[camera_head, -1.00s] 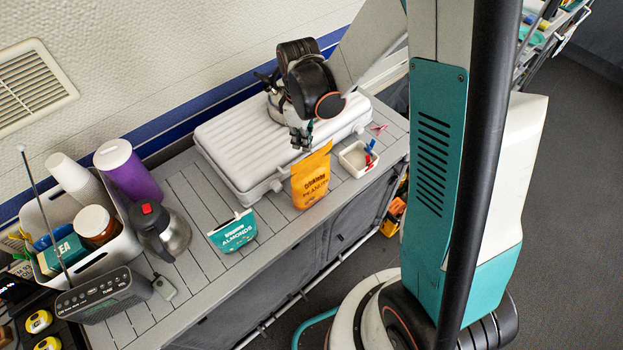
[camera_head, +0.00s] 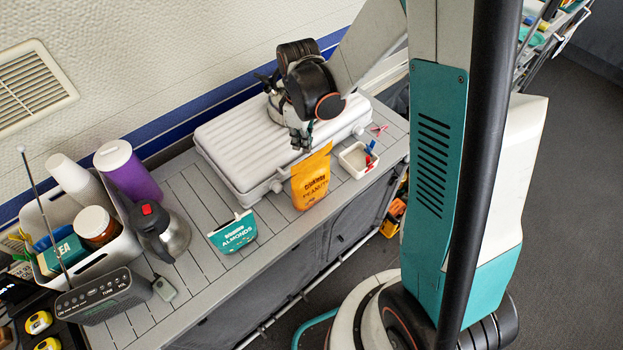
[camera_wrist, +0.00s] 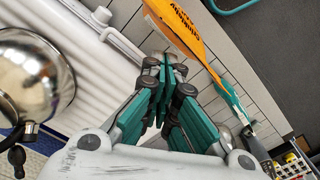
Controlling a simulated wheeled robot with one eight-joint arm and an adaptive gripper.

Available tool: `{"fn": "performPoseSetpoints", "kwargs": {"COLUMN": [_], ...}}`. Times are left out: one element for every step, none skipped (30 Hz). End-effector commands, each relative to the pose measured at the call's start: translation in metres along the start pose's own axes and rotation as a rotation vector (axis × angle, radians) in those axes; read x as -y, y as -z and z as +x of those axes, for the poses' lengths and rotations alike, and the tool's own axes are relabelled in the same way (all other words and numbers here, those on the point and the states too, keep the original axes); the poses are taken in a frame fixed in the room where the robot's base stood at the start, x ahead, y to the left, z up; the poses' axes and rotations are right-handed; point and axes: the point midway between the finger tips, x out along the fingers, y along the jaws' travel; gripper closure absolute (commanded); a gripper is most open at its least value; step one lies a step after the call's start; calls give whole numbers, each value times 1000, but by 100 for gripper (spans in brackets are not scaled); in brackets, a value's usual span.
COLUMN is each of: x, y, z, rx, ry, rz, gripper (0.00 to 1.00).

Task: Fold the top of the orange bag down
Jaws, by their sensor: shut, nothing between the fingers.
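The orange bag (camera_head: 311,180) stands upright at the front of the counter, in front of the white case. Its top edge tilts up toward the right and is not folded over. My gripper (camera_head: 301,141) is just above and behind the top of the bag, over the case's front edge. In the wrist view the orange bag (camera_wrist: 182,30) runs along the top, and my gripper (camera_wrist: 163,72) has its teal fingers together with nothing between them. The fingertips are close to the bag's edge; I cannot tell whether they touch it.
A teal almonds bag (camera_head: 234,233) stands left of the orange bag. A small white tray (camera_head: 350,163) with small red and blue items is at its right. The white case (camera_head: 225,135) lies behind. A kettle (camera_head: 165,235) and grey bin (camera_head: 62,208) are further left.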

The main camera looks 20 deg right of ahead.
Motion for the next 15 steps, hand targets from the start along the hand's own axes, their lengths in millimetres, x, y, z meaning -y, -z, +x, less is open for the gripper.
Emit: {"fn": "performPoseSetpoints", "kwargs": {"x": [0,0,0,0,1,1,2,2,3,4,4,5,6,6,7], "y": [0,0,0,-1,-1,-2,-3,-4,-5,-6,-7,-9,-10,-11,-12], "z": [0,0,0,0,0,0,0,0,0,0,0,0,0,0,0], "rx": [0,0,0,0,0,0,0,0,0,0,0,0,0,0,0], "ry": [0,0,0,0,0,0,0,0,0,0,0,0,0,0,0], "rz": [0,0,0,0,0,0,0,0,1,1,1,1,1,0,0], "gripper": [100,100,100,100,100,100,100,100,100,100,100,100,100,100,100]}}
